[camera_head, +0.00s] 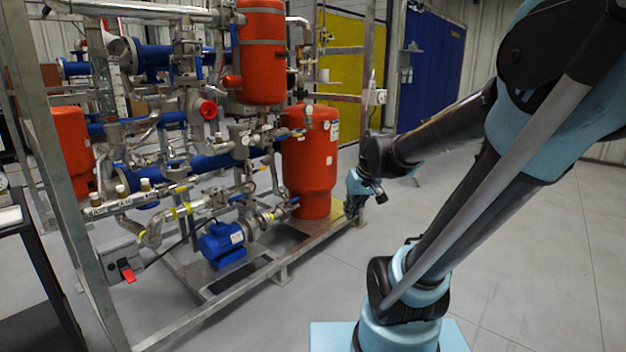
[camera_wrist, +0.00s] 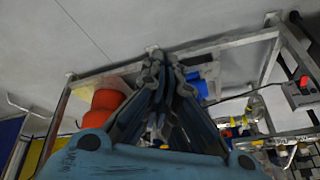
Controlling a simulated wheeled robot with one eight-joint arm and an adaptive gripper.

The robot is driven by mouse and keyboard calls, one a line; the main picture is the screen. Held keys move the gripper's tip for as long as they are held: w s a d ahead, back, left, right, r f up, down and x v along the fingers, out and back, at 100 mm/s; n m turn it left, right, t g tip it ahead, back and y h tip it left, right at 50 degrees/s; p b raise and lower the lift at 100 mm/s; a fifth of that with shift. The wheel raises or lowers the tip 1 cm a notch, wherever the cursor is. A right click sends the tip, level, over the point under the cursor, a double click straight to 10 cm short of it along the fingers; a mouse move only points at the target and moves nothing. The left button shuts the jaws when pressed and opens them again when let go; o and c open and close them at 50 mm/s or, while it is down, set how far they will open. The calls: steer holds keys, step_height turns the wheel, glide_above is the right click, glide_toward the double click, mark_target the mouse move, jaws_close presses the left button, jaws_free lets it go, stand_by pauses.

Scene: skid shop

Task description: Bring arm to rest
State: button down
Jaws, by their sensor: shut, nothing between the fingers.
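My arm reaches from the right side of the head view toward the skid's right end. In the wrist view my gripper (camera_wrist: 165,62) is shut, its two dark fingers together with nothing between them. The wrist end of the arm shows in the head view near the skid's right corner, and the fingers are hard to make out there. In the wrist view the skid frame, an orange-red tank and a blue pump lie beyond the fingers. I cannot tell how far the fingers are from the frame.
The pipe skid has a grey frame (camera_head: 90,262), a red tank (camera_head: 309,165) and a blue pump (camera_head: 221,243). A box with a red switch (camera_head: 127,270) sits on its left side. A blue door (camera_head: 432,68) stands behind. Grey floor (camera_head: 545,270) is clear at right.

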steer(key=s+d+f+m+g+h, duration=0.1)
steer(key=s+d+f, duration=0.2)
steer(key=s, duration=0.4)
steer(key=s+d+f+m+g+h, duration=0.1)
steer(key=s+d+f+m, duration=0.1)
steer(key=s, duration=0.6)
steer(key=shift+s+d+f, duration=0.2)
steer(key=shift+d+f, duration=0.55)
steer(key=shift+d, duration=0.45)
steer(key=shift+a, duration=0.1)
